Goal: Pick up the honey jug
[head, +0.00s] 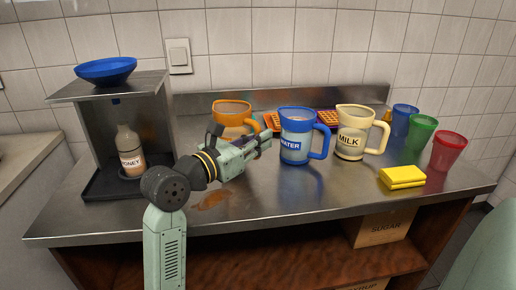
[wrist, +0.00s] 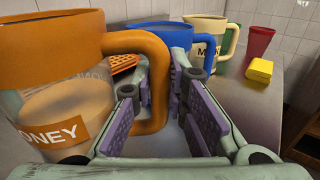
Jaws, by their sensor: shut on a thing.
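The honey jug (head: 232,108) is a clear jug with an orange rim and handle, standing on the steel counter behind my gripper (head: 264,142). In the wrist view the jug (wrist: 65,100) fills the left side, with an orange HONEY label low on its body. Its orange handle (wrist: 157,75) passes between the purple-padded fingers of my gripper (wrist: 158,112). The gripper is shut on this handle. In the head view, my gripper and wrist hide the jug's lower part and label.
A blue WATER jug (head: 296,140) stands close on the right, then a cream MILK jug (head: 351,143). Waffles (head: 340,117) lie behind. A shelf unit (head: 98,128) with a honey bottle (head: 129,150) and blue bowl (head: 106,70) stands left. A yellow sponge (head: 402,177) and coloured cups are right.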

